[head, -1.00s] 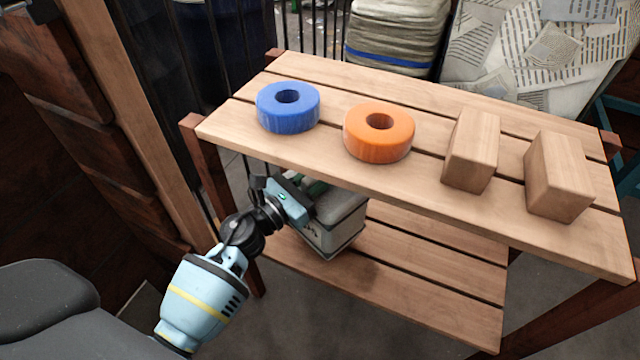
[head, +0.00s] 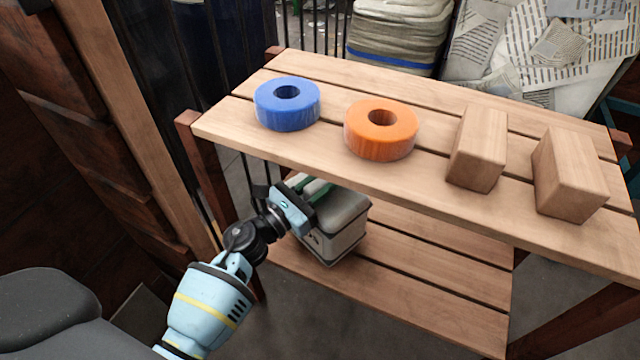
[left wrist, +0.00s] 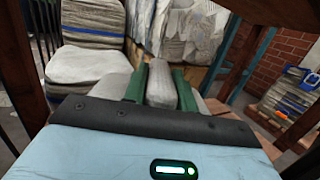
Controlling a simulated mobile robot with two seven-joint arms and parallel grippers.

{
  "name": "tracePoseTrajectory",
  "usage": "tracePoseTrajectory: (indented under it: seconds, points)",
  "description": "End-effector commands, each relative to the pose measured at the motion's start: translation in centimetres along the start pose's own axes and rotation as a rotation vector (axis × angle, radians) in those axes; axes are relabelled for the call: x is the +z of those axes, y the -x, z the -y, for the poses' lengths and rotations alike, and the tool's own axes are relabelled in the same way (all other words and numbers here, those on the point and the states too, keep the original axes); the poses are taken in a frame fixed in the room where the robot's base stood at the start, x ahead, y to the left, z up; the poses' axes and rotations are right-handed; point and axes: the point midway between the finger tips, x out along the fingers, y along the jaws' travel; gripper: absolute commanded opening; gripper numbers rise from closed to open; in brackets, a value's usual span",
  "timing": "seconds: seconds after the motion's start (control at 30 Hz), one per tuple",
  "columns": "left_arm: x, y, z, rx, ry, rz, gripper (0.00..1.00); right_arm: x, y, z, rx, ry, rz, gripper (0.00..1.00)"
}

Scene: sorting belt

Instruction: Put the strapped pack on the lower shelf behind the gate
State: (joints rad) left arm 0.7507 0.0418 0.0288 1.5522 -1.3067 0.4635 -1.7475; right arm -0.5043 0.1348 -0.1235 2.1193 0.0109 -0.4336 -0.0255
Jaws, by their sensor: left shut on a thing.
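In the left wrist view the two green finger pieces (left wrist: 160,85) close on a grey ridge. The upper board hides part of the pack. The dark gate bars (head: 300,35) stand behind the shelf. My right gripper is not in view.
The upper shelf (head: 230,125) carries a blue ring (head: 287,112), an orange ring (head: 380,140) and two wooden blocks (head: 478,150) (head: 568,180). Wooden posts (head: 210,170) stand close to my left arm. The lower shelf's right part is bare.

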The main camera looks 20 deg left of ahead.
Motion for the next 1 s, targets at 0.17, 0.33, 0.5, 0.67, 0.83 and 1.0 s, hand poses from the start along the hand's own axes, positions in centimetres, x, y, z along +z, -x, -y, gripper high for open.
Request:
tracePoseTrajectory:
  seconds: [0.17, 0.33, 0.5, 0.67, 0.83, 1.0]
  points:
    - [-0.3, 0.0, 0.0, 0.0, 0.0, 0.0, 0.32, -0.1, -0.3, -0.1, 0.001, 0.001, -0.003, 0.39]
    - [-0.2, 0.0, 0.0, 0.0, 0.0, 0.0, 0.49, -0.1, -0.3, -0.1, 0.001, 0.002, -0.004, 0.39]
    - [-0.3, 0.1, 0.0, 0.0, 0.0, 0.0, 0.49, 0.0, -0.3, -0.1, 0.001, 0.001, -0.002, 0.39]
    - [0.1, 0.0, 0.0, 0.0, 0.0, 0.0, 0.49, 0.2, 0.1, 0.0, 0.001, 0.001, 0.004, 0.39]
    - [-0.1, 2.3, 0.0, 0.001, -0.001, -0.003, 0.49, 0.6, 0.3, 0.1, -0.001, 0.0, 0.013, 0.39]
    - [-0.1, 5.8, 0.0, 0.0, -0.001, -0.004, 0.49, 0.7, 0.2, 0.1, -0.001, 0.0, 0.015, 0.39]
